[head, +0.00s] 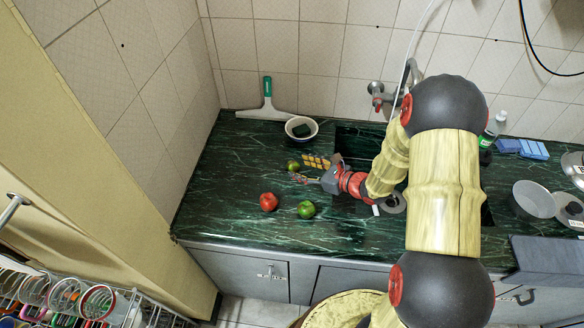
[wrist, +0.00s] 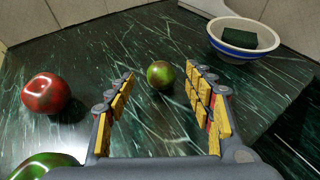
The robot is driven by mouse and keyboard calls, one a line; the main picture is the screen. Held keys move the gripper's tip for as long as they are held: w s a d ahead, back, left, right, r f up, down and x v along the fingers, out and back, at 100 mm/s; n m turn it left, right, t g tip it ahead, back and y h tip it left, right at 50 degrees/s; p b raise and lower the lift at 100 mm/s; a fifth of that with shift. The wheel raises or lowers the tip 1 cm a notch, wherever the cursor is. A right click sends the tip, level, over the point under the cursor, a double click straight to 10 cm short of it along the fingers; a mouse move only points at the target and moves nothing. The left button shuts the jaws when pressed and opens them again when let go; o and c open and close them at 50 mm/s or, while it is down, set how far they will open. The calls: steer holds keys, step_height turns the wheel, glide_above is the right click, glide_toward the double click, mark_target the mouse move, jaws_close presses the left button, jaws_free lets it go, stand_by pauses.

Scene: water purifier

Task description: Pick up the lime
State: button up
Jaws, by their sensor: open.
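The lime (wrist: 161,75) is a small round green fruit with a brownish patch, on the dark green marble counter. In the wrist view it shows between the tips of my two yellow-padded fingers, touching neither. It also shows in the head view (head: 293,165), just left of the fingertips. My gripper (head: 306,170) is open and empty, low over the counter and pointing left. I cannot tell whether the lime lies between the tips or slightly beyond them.
A red fruit (head: 268,202) and a larger green one (head: 306,209) lie nearer the counter's front edge. A bowl (wrist: 238,32) with a dark sponge stands beyond the gripper, by a squeegee (head: 267,105). The sink (head: 350,140) is behind my arm.

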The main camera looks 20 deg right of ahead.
mark_target(297, 166)
steer(key=x, duration=0.3)
steer(key=shift+d+f+b, duration=0.15)
steer(key=shift+f+b, duration=0.15)
steer(key=shift+b, duration=0.1)
steer(key=shift+w, duration=0.2)
steer(key=c, duration=0.3)
steer(key=c, duration=0.9)
